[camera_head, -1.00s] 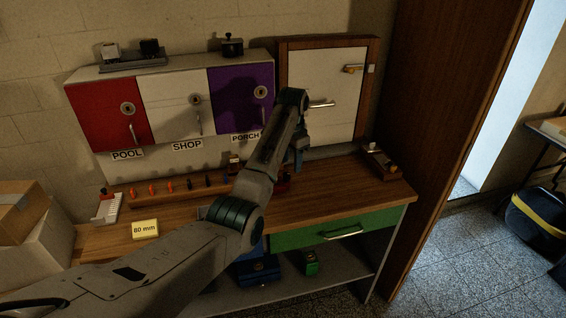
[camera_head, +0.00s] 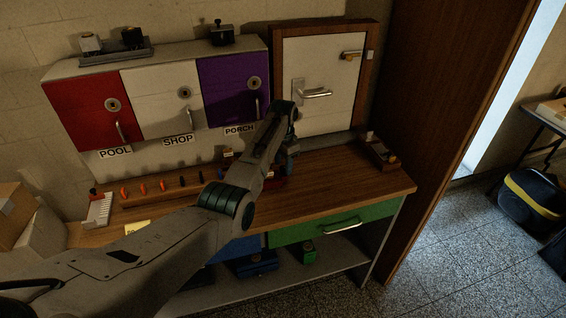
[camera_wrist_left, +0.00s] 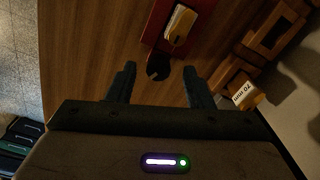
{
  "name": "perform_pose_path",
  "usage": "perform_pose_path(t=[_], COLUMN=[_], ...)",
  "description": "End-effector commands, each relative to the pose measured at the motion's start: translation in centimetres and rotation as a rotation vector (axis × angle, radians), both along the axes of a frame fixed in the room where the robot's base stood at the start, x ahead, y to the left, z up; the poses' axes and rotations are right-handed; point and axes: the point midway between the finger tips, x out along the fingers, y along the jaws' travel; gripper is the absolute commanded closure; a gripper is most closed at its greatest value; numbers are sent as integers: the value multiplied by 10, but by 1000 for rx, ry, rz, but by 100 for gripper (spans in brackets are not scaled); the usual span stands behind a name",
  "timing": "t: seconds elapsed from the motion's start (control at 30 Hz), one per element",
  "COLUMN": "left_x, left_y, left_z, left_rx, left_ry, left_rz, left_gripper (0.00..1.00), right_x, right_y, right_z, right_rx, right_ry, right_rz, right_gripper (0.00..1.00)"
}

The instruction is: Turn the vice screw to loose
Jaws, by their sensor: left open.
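The vice (camera_head: 277,182) shows as a red patch on the wooden bench, mostly hidden behind my left arm in the head view. In the left wrist view, the red vice body (camera_wrist_left: 158,22) is at the top, with a yellowish block (camera_wrist_left: 180,24) on it. A dark rounded part, which looks like the vice screw (camera_wrist_left: 158,68), sticks out of its near end. My left gripper (camera_wrist_left: 160,82) is open, with the screw between and just beyond its fingertips; I cannot tell whether they touch. In the head view the left gripper (camera_head: 291,160) points down over the bench. My right gripper is not shown.
A wooden rack (camera_wrist_left: 270,35) stands right of the vice in the wrist view, near a "70 mm" tag (camera_wrist_left: 243,95). Red, white and purple cabinets (camera_head: 160,100) and a white door panel (camera_head: 318,70) stand behind the bench (camera_head: 330,190). Its right part is mostly clear.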

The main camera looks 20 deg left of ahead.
Motion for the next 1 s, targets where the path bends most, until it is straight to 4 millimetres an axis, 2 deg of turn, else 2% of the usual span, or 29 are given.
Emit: perform_pose_path(t=[0.13, 0.4, 0.47, 0.63, 1.0], left_x=[0, 0, 0, 0, 0], left_y=[0, 0, 0, 0, 0], left_z=[-9, -11, -11, -11, -9], left_rx=[0, 0, 0, 0, 0], left_ry=[0, 0, 0, 0, 0], left_rz=[0, 0, 0, 0, 50], left_gripper=[53, 53, 63, 96, 98], right_x=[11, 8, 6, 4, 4], right_y=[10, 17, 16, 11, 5], right_z=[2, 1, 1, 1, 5], right_rx=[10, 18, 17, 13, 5], right_ry=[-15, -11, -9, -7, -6], right_rz=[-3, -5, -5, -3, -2], right_gripper=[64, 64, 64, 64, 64])
